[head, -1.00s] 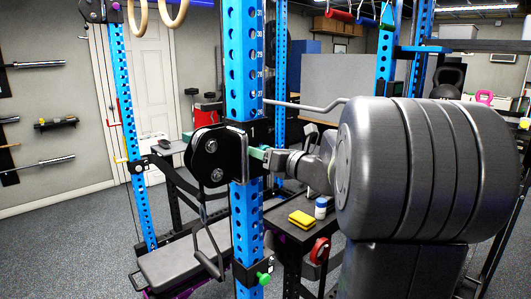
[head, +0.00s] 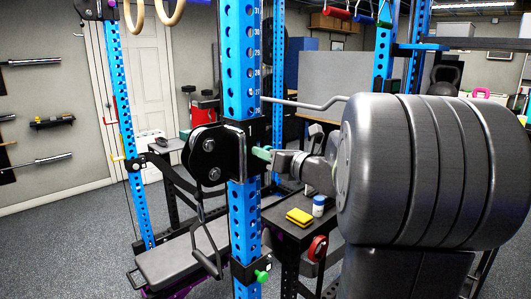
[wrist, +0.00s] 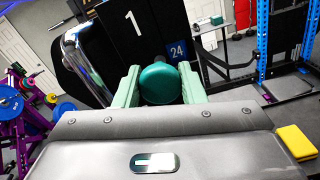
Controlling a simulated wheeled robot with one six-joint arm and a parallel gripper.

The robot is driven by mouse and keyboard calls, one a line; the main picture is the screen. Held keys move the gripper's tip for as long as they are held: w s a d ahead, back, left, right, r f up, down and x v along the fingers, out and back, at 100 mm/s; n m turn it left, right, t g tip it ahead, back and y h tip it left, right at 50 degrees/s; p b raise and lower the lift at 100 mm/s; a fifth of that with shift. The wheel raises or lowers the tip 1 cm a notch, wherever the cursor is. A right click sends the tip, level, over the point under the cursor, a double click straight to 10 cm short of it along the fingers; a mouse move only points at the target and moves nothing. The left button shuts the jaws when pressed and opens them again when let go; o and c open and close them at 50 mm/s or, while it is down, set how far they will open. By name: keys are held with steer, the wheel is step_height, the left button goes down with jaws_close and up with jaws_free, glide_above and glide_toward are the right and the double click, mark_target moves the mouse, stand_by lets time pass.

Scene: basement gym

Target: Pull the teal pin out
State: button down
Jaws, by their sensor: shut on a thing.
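The teal pin shows its round knob (wrist: 160,83) in the middle of the wrist view, in front of a black plate (wrist: 135,30) marked "1". My gripper (wrist: 160,88) is shut on the knob, with one pale green finger on each side. In the head view my gripper (head: 264,154) reaches in from the right to the black trolley block (head: 240,150) on the blue upright (head: 240,60). The pin itself is mostly hidden there by the fingers. The pin's shaft is hidden behind its knob, so I cannot tell how deep it sits.
A bright green knob (head: 263,276) sits lower on the upright. A black handle (head: 207,247) hangs below the pulley. A small table with a yellow sponge (head: 299,216) and a white bottle (head: 319,206) stands below my arm. A grey bench (head: 180,250) is at the lower left.

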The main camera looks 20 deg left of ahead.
steer(key=c, duration=0.9)
jaws_free()
steer(key=shift+d, duration=0.1)
steer(key=b+v, duration=0.1)
steer(key=v, duration=1.3)
steer(key=p+x, duration=0.1)
steer(key=x, duration=1.3)
steer(key=shift+w+a, duration=0.15)
steer(key=shift+a, duration=0.2)
